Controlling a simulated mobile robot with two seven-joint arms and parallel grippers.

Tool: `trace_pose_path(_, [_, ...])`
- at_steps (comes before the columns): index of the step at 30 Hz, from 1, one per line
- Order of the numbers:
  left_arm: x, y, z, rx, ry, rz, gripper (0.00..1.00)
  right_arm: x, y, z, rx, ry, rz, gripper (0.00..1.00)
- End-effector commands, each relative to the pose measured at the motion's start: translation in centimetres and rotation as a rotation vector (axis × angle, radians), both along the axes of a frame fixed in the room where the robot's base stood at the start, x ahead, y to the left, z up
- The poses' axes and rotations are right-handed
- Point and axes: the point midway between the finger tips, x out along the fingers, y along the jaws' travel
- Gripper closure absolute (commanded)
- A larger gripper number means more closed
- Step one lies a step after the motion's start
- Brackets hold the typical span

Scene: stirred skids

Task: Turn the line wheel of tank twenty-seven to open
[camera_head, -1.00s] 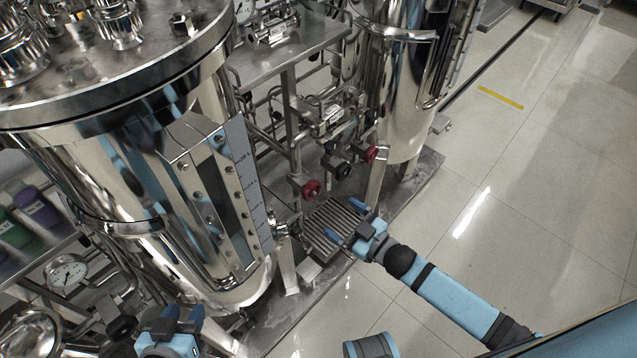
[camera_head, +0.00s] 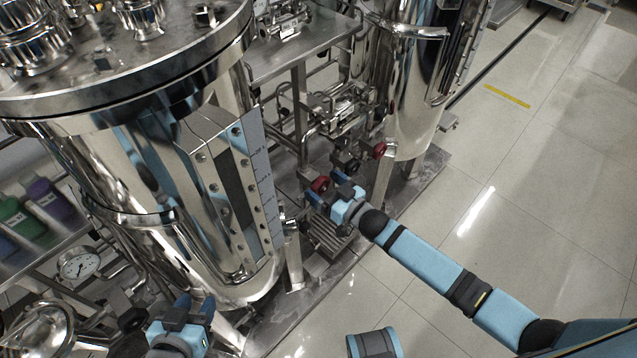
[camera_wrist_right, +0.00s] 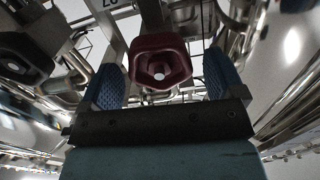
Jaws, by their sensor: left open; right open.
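A red handwheel (camera_head: 320,184) sits on the pipework between the two steel tanks. My right gripper (camera_head: 328,188) is right at it, open. In the right wrist view the red wheel (camera_wrist_right: 160,50) stands between the two blue fingers, with gaps on both sides. A second red handwheel (camera_head: 379,150) and a black one (camera_head: 352,166) are further back to the right. A black wheel (camera_wrist_right: 25,58) also shows at left in the wrist view. A tag there is cut off, and I cannot read a tank number. My left gripper (camera_head: 196,306) is open and empty by the near tank's base.
The large near tank (camera_head: 150,190) fills the left, with a level scale on its side. The far tank (camera_head: 410,90) stands behind the pipework. A pressure gauge (camera_head: 79,264) and coloured bottles (camera_head: 48,198) are at far left. The tiled floor at right is clear.

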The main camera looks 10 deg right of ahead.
Motion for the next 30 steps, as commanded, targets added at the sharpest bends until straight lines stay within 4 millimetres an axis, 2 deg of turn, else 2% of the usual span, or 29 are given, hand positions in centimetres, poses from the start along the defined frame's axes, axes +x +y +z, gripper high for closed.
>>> trace_pose_path(6, [0.1, -0.1, 0.3, -0.006, -0.011, -0.001, 0.57, 1.7, 1.2, 0.0, 0.000, 0.000, 0.001, 0.12])
trace_pose_path(16, [0.1, 0.0, 0.2, -0.005, -0.008, -0.002, 0.57, 2.0, 1.3, 0.0, -0.001, -0.001, 0.000, 0.12])
trace_pose_path(22, [0.1, 0.0, 0.1, -0.005, -0.007, -0.002, 0.57, 2.0, 1.3, 0.0, 0.000, 0.000, 0.000, 0.58])
trace_pose_path(23, [0.1, 0.0, 0.1, -0.005, -0.007, -0.002, 0.57, 2.0, 1.3, 0.0, 0.000, 0.000, 0.000, 0.61])
trace_pose_path(30, [0.1, 0.0, 0.1, -0.003, -0.007, -0.001, 0.57, 1.9, 1.3, 0.0, -0.013, -0.008, 0.000, 0.61])
